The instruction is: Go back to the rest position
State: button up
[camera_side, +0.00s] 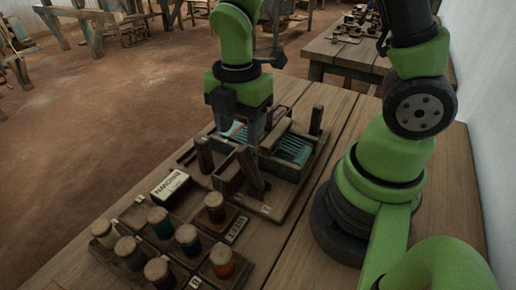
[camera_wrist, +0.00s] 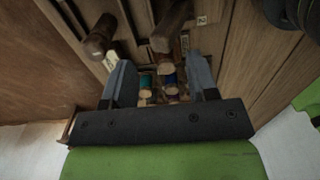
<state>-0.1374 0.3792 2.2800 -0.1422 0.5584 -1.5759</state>
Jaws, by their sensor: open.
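My gripper (camera_side: 252,130) hangs at the end of my green arm, pointing down over a small wooden loom (camera_side: 290,190) on the table. Its lower end overlaps the loom's left part in the side view, and I cannot tell the exact gap. In the wrist view my gripper (camera_wrist: 160,78) shows two grey fingers spread apart, with nothing held between them. Blue-green threads (camera_side: 293,148) lie in the loom's frame. A dark wooden post (camera_side: 204,155) and a slanted lever (camera_side: 250,170) stand close to my gripper.
Another post (camera_side: 316,120) rises at the loom's back right. A second table (camera_side: 345,55) stands behind; a white wall (camera_side: 490,90) is at right.

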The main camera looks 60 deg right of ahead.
jog(key=s+r+m+t+y, duration=0.1)
jog(key=s+r+m+t, duration=0.2)
jog(key=r+m, duration=0.5)
jog(key=s+r+m+t+y, duration=0.1)
jog(key=s+r+m+t, duration=0.3)
jog(key=r+m, duration=0.4)
jog(key=s+m, duration=0.1)
jog(key=m, duration=0.5)
jog(key=shift+s+d+r, duration=0.25)
jog(key=shift+s, duration=0.15)
